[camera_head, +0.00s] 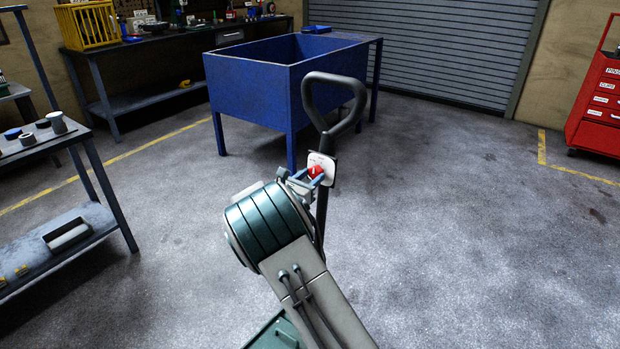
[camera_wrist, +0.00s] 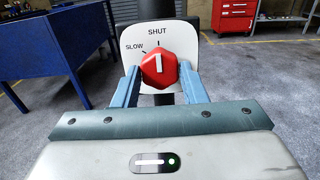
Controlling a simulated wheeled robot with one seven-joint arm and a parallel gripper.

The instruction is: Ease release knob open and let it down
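The release knob (camera_wrist: 158,70) is red and faceted, on a white plate (camera_wrist: 187,30) marked SLOW and SHUT. Its white pointer stands upright, in line with the SHUT mark. My gripper (camera_wrist: 160,82) has its two blue fingers on either side of the knob, close against its flanks, and looks shut on it. In the head view my gripper (camera_head: 309,178) is at the red knob (camera_head: 315,171) on the black handle (camera_head: 357,103) with its looped top. The fingertips are partly hidden behind the knob in the wrist view. The jack's lower body is mostly hidden behind my arm.
A blue open-topped bin table (camera_head: 245,99) stands just behind the handle. A grey workbench (camera_head: 75,235) is at the left and a red tool cabinet (camera_head: 598,115) at the far right. The floor right of the handle is clear.

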